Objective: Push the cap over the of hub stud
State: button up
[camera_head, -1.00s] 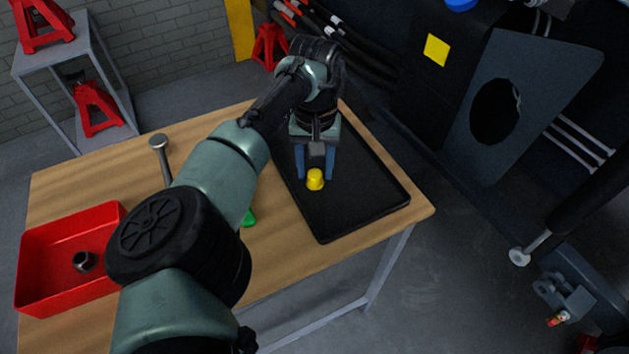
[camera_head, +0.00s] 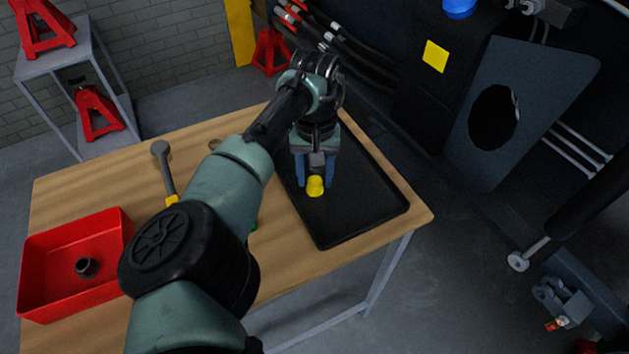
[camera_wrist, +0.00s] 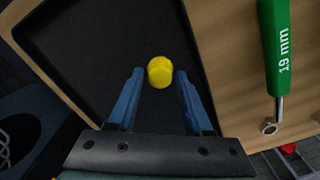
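The yellow cap (camera_head: 315,187) lies on the black tray on the workbench. My gripper (camera_head: 316,184) is above the tray, pointing down, with its two blue fingers apart on either side of the cap. In the wrist view the cap (camera_wrist: 160,72) sits between and slightly beyond the tips of my open gripper (camera_wrist: 159,74), with dark gaps on both sides. I cannot tell for certain which part is the hub stud; a small fitting with a red-orange tip (camera_head: 552,324) shows on the machine at lower right.
The black tray (camera_head: 345,235) has free room around the cap. A red bin (camera_head: 60,308) holds a dark ring-shaped part (camera_head: 86,267). Machine panels (camera_head: 535,90) stand at right.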

aim_at(315, 181)
jog(key=c, duration=0.7)
notch_tip(315, 181, up, 6)
jog(key=p, duration=0.6)
jog(key=shift+p, duration=0.4)
jog(key=shift+c, duration=0.2)
